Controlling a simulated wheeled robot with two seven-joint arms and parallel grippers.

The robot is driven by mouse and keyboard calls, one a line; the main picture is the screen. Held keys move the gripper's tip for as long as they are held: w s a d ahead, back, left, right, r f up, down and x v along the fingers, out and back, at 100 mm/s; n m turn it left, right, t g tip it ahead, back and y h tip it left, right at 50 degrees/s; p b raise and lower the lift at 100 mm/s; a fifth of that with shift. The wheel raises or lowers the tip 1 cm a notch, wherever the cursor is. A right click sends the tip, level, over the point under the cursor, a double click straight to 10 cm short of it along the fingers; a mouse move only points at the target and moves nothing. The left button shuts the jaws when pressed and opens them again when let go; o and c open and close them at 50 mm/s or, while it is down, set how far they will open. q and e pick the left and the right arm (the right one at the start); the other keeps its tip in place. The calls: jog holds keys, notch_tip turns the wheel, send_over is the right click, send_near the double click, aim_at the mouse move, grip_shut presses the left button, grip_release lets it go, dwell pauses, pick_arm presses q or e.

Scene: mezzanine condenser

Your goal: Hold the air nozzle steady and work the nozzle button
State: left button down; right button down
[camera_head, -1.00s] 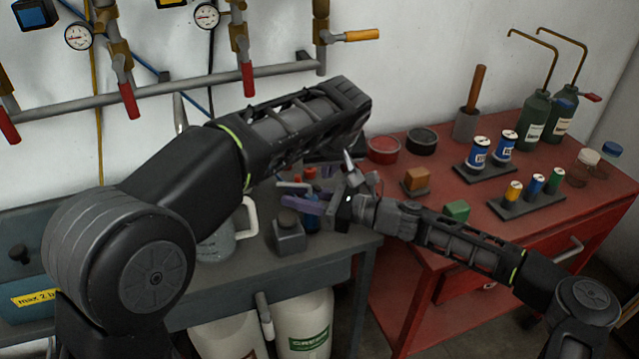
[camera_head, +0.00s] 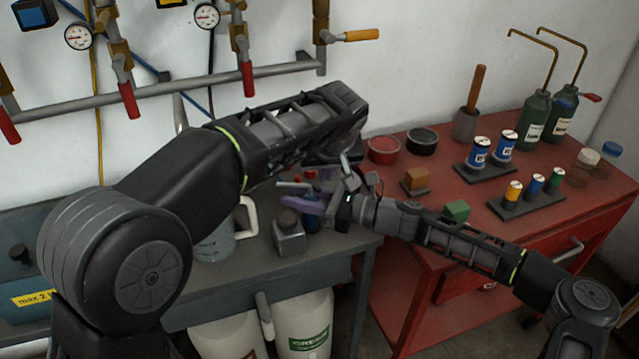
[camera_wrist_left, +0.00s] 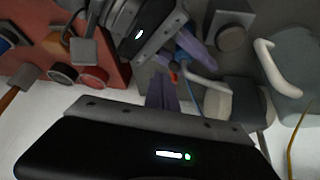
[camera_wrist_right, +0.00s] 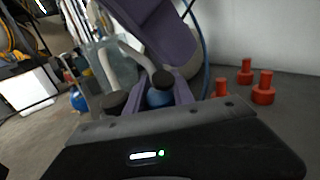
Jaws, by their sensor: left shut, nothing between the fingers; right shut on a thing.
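The air nozzle shows as a blue body (camera_wrist_right: 160,96) with a dark top, between the purple fingers of my right gripper (camera_wrist_right: 158,90). My right gripper is shut on it above the grey bench, and also shows in the head view (camera_head: 312,207). In the left wrist view, the nozzle's blue part (camera_wrist_left: 192,58) runs between the right fingers. A small red spot, perhaps the nozzle button (camera_wrist_left: 173,77), is close to my left fingertips. My left gripper (camera_wrist_left: 162,84) is shut and empty, its purple fingers together. Contact with the button cannot be told. My left forearm hides much in the head view.
A red cart (camera_head: 400,268) with cans and bottles is at right. Pipes with valves (camera_head: 200,82) line the wall.

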pick_arm(q)
jog(key=shift+a+f, duration=0.25)
jog(key=shift+f, duration=0.2)
dwell(1.0)
jog(key=shift+r, duration=0.1)
jog(key=shift+w+d+r, duration=0.1)
jog(key=shift+d+r, duration=0.35)
jog(key=shift+r, duration=0.25)
jog(key=shift+w+d+r, duration=0.1)
jog(key=shift+d+r, duration=0.3)
jog(key=shift+r, duration=0.3)
jog(key=shift+w+d+r, duration=0.15)
jog(key=shift+d+r, duration=0.25)
jog(key=shift+r, duration=0.35)
jog(key=shift+w+d+r, duration=0.1)
jog(key=shift+d+r, duration=0.3)
jog(key=shift+r, duration=0.3)
pick_arm(e)
jog(key=c, duration=1)
grip_release()
jog(key=shift+d, duration=0.15)
jog(key=v, duration=1.1)
jog(key=shift+s+d, duration=0.1)
jog(key=shift+d, duration=0.3)
